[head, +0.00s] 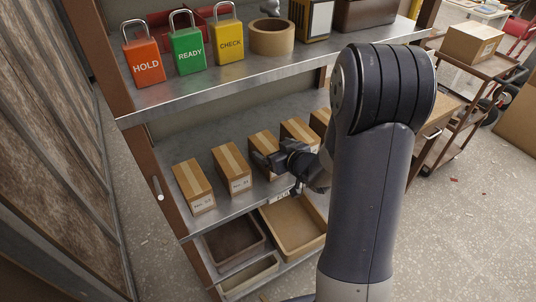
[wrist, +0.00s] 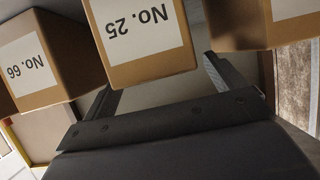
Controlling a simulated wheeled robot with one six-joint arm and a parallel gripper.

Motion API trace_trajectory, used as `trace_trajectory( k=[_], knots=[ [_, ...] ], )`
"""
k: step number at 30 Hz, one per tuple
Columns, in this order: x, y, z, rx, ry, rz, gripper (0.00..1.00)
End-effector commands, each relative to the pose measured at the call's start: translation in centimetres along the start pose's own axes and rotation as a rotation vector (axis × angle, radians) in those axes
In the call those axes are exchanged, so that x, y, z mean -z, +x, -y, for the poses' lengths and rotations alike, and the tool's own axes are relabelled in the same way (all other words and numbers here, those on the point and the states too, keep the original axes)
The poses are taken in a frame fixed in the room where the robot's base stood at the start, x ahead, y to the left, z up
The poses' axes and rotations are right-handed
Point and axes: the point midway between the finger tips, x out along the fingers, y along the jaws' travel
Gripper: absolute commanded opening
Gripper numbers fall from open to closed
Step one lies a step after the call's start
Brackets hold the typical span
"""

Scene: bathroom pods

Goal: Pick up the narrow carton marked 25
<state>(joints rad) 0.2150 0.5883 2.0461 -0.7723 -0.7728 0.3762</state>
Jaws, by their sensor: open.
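The narrow carton marked 25 (wrist: 145,35) is brown cardboard with a white label reading "No. 25", upside down in the wrist view. In the head view it appears to be the third carton from the left (head: 262,142) on the middle shelf, its front mostly hidden by my gripper. My gripper (head: 272,160) is open in front of it. In the wrist view the two dark fingers reach toward either side of the carton, with a gap between the carton and the palm. I cannot tell whether a finger touches it.
A carton marked 66 (wrist: 45,60) stands close on one side and another carton (wrist: 240,20) on the other. The metal shelf (head: 215,218) has bare space in front. The upper shelf (head: 190,88) holds padlocks and tape. Trays (head: 290,250) sit below.

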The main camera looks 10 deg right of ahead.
Motion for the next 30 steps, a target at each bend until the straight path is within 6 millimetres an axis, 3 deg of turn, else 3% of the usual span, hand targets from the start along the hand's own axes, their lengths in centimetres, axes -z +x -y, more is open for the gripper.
trace_trajectory(
  k=[6,14,30],
  knots=[
    [0.0,2.1,0.0,0.001,0.000,0.000,0.91],
    [0.0,2.3,0.0,0.000,-0.001,-0.001,0.91],
    [0.0,2.3,0.0,0.000,-0.001,0.000,0.47]
  ],
)
